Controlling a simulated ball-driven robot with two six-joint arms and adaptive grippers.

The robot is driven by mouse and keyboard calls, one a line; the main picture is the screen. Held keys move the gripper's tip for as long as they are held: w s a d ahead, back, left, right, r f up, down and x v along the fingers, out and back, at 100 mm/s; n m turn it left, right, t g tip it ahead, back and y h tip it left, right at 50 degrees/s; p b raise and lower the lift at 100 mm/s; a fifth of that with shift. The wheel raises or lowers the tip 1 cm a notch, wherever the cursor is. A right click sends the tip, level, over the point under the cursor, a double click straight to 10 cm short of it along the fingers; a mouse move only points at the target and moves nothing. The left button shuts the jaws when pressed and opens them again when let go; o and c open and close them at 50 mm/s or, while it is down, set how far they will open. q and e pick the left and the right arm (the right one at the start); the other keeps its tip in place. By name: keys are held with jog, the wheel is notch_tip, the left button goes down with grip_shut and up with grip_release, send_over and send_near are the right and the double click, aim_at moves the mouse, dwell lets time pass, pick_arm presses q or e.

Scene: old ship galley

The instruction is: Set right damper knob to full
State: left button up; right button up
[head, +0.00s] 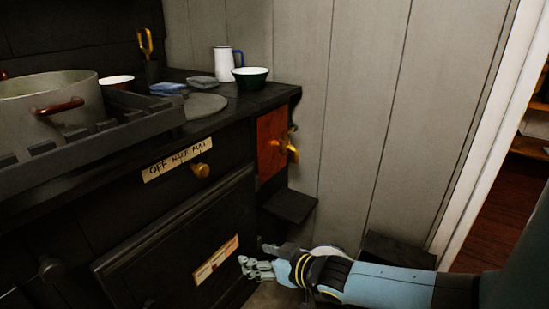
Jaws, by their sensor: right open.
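A round brass knob (201,170) sits on the black stove front. It is just below the right part of a cream label (178,160) reading OFF, HALF, FULL, close to the word FULL. I cannot tell its turned setting from a pointer. My right gripper (252,263) is open and empty, low in front of the stove, below and to the right of the knob and well apart from it. It is near a second cream label (216,260) on the lower door. My left gripper is not in view.
A large pot (50,112) stands behind a dark rail (95,145) on the stove top. A red panel (271,136) with a brass handle (290,147) and a small dark ledge (289,206) are at the right.

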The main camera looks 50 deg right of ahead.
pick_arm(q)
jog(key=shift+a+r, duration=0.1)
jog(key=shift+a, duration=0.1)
pick_arm(e)
jog(key=s+f+m+g, duration=0.1)
jog(key=s+f+g, duration=0.1)
jog(key=s+f, duration=0.2)
jog(key=shift+d+f+h, duration=0.15)
jog(key=shift+f+h, duration=0.25)
jog(key=shift+f, duration=0.55)
jog(key=shift+s, duration=0.1)
jog(key=shift+c, duration=0.2)
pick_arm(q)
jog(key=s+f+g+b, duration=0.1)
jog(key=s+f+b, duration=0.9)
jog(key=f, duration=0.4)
pick_arm(e)
jog(key=n+t+y, duration=0.3)
jog(key=t, duration=0.9)
send_near(205, 172)
jog(key=b+x, duration=0.2)
jog(key=x, duration=0.8)
jog(key=shift+w+r, duration=0.15)
jog(key=shift+w, duration=0.35)
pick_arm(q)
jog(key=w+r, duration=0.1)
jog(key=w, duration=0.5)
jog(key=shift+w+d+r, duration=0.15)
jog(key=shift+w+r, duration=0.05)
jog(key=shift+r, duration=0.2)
